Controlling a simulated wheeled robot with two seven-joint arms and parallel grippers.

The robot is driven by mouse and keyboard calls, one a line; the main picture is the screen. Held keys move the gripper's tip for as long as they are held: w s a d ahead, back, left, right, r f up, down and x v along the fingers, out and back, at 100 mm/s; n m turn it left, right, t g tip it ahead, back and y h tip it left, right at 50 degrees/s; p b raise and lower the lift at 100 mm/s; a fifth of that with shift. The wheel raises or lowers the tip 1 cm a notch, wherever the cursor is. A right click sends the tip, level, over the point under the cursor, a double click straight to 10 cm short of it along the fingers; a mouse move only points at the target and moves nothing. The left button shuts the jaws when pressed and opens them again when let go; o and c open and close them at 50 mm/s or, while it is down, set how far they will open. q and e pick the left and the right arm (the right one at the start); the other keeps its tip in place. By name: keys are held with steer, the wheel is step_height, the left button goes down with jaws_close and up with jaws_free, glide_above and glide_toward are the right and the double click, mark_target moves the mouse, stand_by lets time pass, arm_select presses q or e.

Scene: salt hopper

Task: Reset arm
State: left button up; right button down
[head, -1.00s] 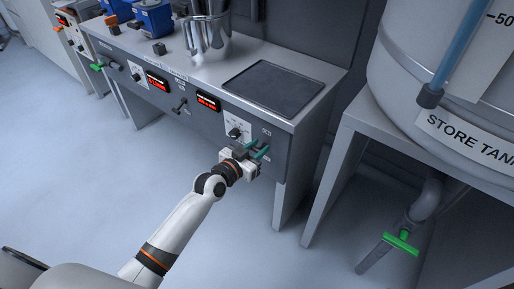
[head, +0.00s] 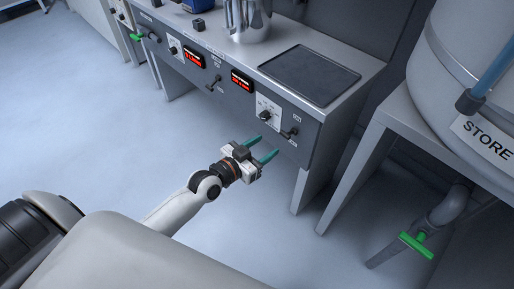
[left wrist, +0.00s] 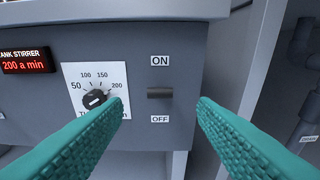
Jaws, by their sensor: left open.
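My left gripper (head: 262,150) is in front of the bench's control panel, its teal fingers spread wide and empty. In the left wrist view the two teal fingers (left wrist: 160,122) frame an ON/OFF switch (left wrist: 160,93), with a visible gap between fingers and panel. The switch lever also shows in the head view (head: 290,133), at the panel's right end. A dial (left wrist: 95,98) marked 50 to 200 sits left of the switch. A red display (left wrist: 27,60) reads "200 a min" under the words "tank stirrer". My right gripper is not in view.
A metal pot (head: 248,18) and a dark flat plate (head: 308,75) are on the bench top. The store tank (head: 465,65) stands on a frame at right, with a green valve handle (head: 417,245) below. The floor in front is clear.

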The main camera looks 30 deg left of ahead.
arm_select(q)
steer(key=shift+v, duration=1.2)
